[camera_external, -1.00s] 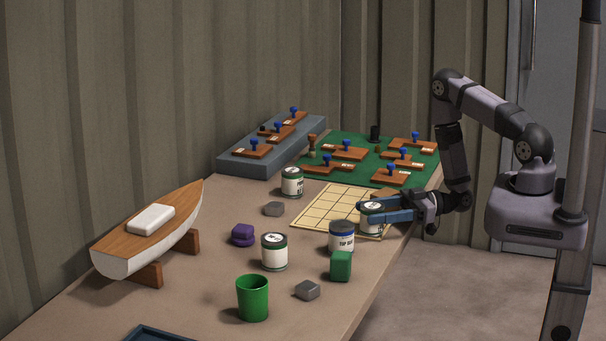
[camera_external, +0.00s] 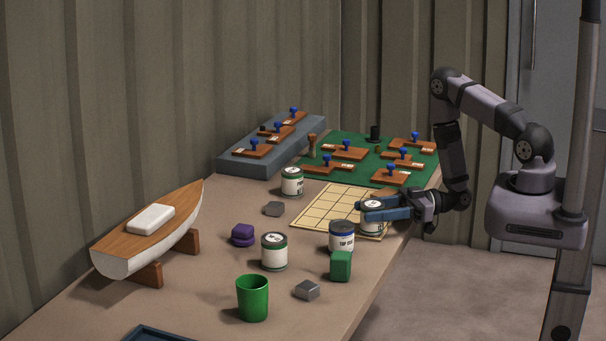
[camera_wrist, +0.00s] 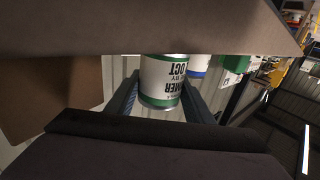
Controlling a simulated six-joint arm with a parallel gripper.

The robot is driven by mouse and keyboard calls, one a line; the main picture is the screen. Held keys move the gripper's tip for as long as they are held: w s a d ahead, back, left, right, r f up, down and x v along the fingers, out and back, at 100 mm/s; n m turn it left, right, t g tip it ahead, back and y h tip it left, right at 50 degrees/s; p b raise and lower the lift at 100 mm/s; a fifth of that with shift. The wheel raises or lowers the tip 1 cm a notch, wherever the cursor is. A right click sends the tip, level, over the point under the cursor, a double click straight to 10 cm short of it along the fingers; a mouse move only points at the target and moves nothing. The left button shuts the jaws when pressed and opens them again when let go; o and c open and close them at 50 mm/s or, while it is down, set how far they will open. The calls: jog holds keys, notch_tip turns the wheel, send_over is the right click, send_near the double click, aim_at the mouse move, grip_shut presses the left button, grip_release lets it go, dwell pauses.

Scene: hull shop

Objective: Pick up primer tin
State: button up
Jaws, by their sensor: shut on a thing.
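The primer tin (camera_external: 371,221) is white with a green band and stands at the near right corner of the cream grid mat (camera_external: 325,209). In the wrist view the fingers of my gripper (camera_wrist: 160,92) flank the tin. I cannot tell whether the tin's base touches the mat.
A blue-banded tin (camera_external: 341,237) and a green block (camera_external: 341,266) stand close in front of the held tin. Other green-banded tins (camera_external: 292,182) (camera_external: 274,252), a green cup (camera_external: 253,298) and a model boat (camera_external: 150,232) stand to the left. The green board (camera_external: 345,172) lies behind.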

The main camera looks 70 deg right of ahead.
aim_at(373, 204)
jog(key=shift+r, duration=4.85)
jog(key=shift+r, duration=0.1)
jog(key=shift+r, duration=0.2)
jog(key=d+f+m+t+h, duration=0.1)
jog(key=d, duration=0.2)
jog(key=s+d+m+t+h, duration=0.1)
jog(key=d+h, duration=0.1)
jog(key=d, duration=0.2)
jog(key=d+f+m+h, duration=0.1)
jog(key=d+h, duration=0.1)
jog(key=d, duration=0.2)
jog(key=shift+s+d+f+m+t, duration=0.2)
jog(key=shift+s+f+m+t, duration=0.1)
jog(key=shift+s+m+t, duration=0.1)
jog(key=shift+d+h, duration=0.4)
jog(key=shift+d, duration=0.2)
jog(key=shift+w+a+m, duration=0.25)
jog(key=shift+w+m, duration=0.05)
jog(key=shift+w, duration=0.3)
jog(key=w+a+f+m+t+h+p, duration=0.1)
jog(key=w+a+f+m+h, duration=0.2)
jog(key=w+a+h, duration=0.2)
jog(key=shift+a+p, duration=0.35)
jog(key=shift+a, duration=0.45)
